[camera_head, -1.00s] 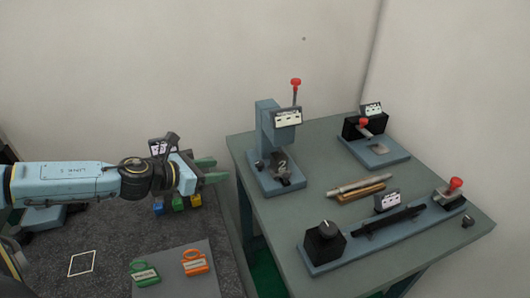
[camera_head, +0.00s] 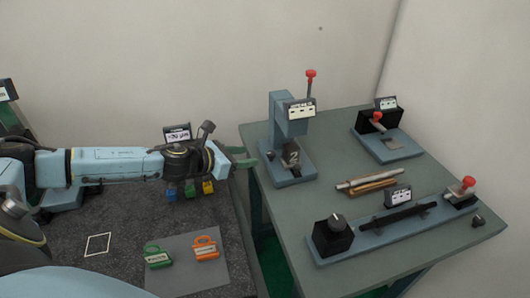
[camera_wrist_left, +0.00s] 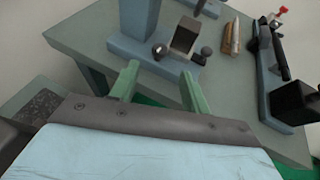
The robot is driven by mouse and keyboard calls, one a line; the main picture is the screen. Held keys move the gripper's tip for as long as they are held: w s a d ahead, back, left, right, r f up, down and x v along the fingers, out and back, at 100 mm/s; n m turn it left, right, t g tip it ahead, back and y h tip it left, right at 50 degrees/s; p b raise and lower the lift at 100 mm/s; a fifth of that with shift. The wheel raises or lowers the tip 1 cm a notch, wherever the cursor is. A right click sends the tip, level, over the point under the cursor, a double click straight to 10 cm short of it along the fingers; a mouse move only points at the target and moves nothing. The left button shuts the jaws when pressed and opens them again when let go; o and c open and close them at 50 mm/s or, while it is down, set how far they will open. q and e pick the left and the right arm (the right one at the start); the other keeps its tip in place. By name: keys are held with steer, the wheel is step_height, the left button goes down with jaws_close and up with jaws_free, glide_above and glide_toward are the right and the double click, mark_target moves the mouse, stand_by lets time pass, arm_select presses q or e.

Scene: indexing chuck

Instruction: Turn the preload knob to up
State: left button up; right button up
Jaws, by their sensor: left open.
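A dark round dial knob (camera_head: 336,220) sits on a black box at the near left end of a long blue base. A blue press-like fixture (camera_head: 287,125) with a red-topped lever stands behind it on the table; small round knobs flank its tilted block in the left wrist view (camera_wrist_left: 185,38). I cannot tell which knob is the preload knob. My left gripper (camera_head: 243,159) is left of the press fixture, near the table's left edge. In the left wrist view its green fingers (camera_wrist_left: 160,84) are apart and empty, short of the fixture. My right gripper is out of view.
The grey-green table (camera_head: 290,215) also holds a metal rod on a wooden rest (camera_head: 367,182) and a red-handled fixture (camera_head: 385,140). A dark bench at left holds green (camera_head: 158,258) and orange (camera_head: 205,250) tags and several coloured blocks. A gap separates bench and table.

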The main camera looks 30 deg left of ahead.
mark_target(270, 155)
arm_select(q)
steer(key=x, duration=0.8)
steer(key=shift+d+p, duration=0.1)
steer(key=shift+p, duration=0.3)
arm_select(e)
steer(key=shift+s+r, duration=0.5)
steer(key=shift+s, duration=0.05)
arm_select(q)
steer(key=shift+c, duration=0.5)
steer(key=c, duration=0.9)
steer(key=shift+o, duration=0.2)
steer(key=shift+s+d+r+n+t+y+p, duration=0.1)
steer(key=shift+d+n+t+y+p, duration=0.1)
steer(key=shift+n+y+p, duration=0.55)
steer(key=shift+d+r+n+t+y+p, duration=0.1)
steer(key=shift+d+n+y+p, duration=0.1)
steer(key=shift+n+y+p, duration=0.5)
steer(key=shift+d+f+n+y+p, duration=0.1)
steer(key=shift+n+y+p, duration=0.7)
steer(key=shift+y, duration=0.25)
steer(key=shift+d+n+y+p, duration=0.15)
steer(key=shift+n+y+p, duration=0.5)
steer(key=shift+n+y, duration=0.3)
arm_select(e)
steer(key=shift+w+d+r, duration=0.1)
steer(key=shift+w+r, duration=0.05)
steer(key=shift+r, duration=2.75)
arm_select(q)
steer(key=o, duration=1)
steer(key=shift+c, duration=0.2)
